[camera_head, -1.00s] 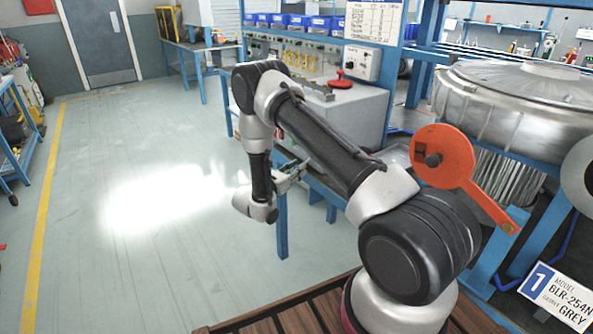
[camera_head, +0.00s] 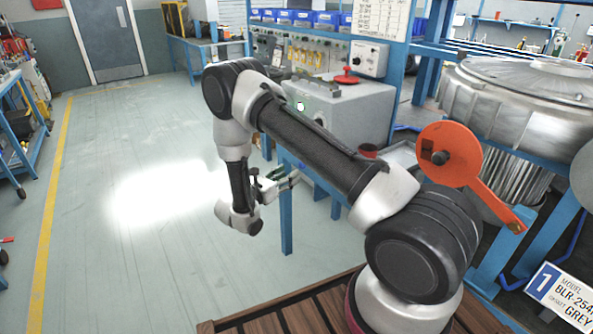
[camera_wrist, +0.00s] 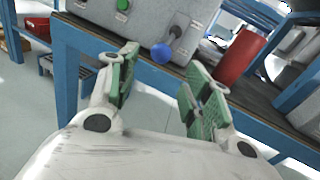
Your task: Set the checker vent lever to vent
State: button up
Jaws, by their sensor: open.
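The checker is a grey box (camera_head: 355,108) on the blue bench, partly behind my arm in the head view. In the wrist view its front panel (camera_wrist: 146,18) shows a lever with a blue ball knob (camera_wrist: 162,53), slanting down and left from a small plate. The plate's labels are too small to read. My gripper (camera_wrist: 165,88) is open and empty, its green-padded fingers apart, with the knob beyond and between them. The knob looks clear of both fingers. In the head view my gripper (camera_head: 284,181) hangs low in front of the bench.
A green button (camera_wrist: 123,5) is left of the lever on the panel. A red cylinder (camera_wrist: 240,58) stands right of the box, near the right finger's line. The blue bench edge (camera_wrist: 90,42) runs below the panel. Open floor (camera_head: 140,260) lies left of my arm.

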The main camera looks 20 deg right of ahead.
jog(key=shift+v, duration=1.7)
jog(key=shift+f, duration=0.1)
jog(key=s+d+r+m+g+y, duration=0.25)
jog(key=s+d+m+g, duration=0.35)
jog(key=s+m+g, duration=0.5)
jog(key=s+d+r+m+t+y, duration=0.1)
jog(key=s+r+m+t+y, duration=0.2)
jog(key=s+r, duration=0.9)
jog(key=s+d+r+m+t+y, duration=0.1)
jog(key=s+r+m+t+y, duration=0.3)
jog(key=s+r+m+y, duration=0.6)
notch_tip(320, 180, up, 8)
jog(key=shift+s+d+r+t+y, duration=0.25)
jog(key=shift+s+t+y, duration=0.1)
jog(key=shift+s, duration=0.65)
jog(key=shift+c, duration=0.4)
